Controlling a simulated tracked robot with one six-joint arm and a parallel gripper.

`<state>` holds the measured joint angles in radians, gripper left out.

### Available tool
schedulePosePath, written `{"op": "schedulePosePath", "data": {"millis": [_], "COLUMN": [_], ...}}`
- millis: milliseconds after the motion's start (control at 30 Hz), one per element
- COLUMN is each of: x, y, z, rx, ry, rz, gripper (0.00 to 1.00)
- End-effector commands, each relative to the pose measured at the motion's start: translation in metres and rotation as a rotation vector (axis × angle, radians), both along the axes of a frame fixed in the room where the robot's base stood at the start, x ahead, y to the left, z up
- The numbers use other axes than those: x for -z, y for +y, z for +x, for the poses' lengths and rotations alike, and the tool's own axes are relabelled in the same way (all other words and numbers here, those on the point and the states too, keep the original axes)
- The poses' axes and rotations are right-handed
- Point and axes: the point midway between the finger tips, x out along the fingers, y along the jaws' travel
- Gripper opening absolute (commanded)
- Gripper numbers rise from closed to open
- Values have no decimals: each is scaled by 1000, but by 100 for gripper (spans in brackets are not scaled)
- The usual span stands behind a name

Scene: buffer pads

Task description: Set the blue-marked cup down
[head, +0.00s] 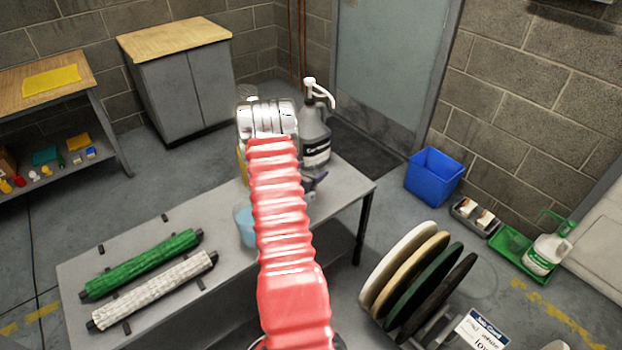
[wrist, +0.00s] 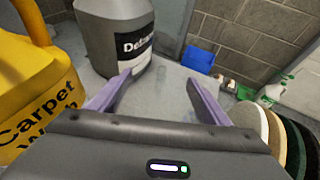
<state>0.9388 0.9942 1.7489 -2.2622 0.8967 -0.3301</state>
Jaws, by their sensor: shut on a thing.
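My gripper (wrist: 160,92) has its two purple fingers spread apart around a thing that I cannot make out. In the wrist view only a plain pale grey area shows between them. In the head view my red arm hides most of the gripper, with a bit of purple (head: 314,182) showing at its right. No blue-marked cup can be clearly seen. A light blue container (head: 244,226) on the grey table (head: 345,188) is partly hidden behind my arm; I cannot tell whether it is a cup.
A grey jug (head: 315,140) with a pump stands just ahead; it also shows in the wrist view (wrist: 105,35). A yellow Carpet Wash bottle (wrist: 35,100) is close at left. Green (head: 140,264) and white (head: 150,290) rollers lie on the table's left. Round pads (head: 400,262) stand at right.

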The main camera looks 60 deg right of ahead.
Motion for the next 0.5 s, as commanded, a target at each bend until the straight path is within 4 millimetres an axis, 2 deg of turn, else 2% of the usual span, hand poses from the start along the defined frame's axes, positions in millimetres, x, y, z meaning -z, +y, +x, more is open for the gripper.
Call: {"op": "schedulePosePath", "data": {"millis": [133,400,500], "x": [4,33,37], "y": [0,0,-1], "z": [-1,-1,-1], "rx": [1,2,1], "ry": [1,1,0], "rz": [1,1,-1], "gripper": [48,48,48]}}
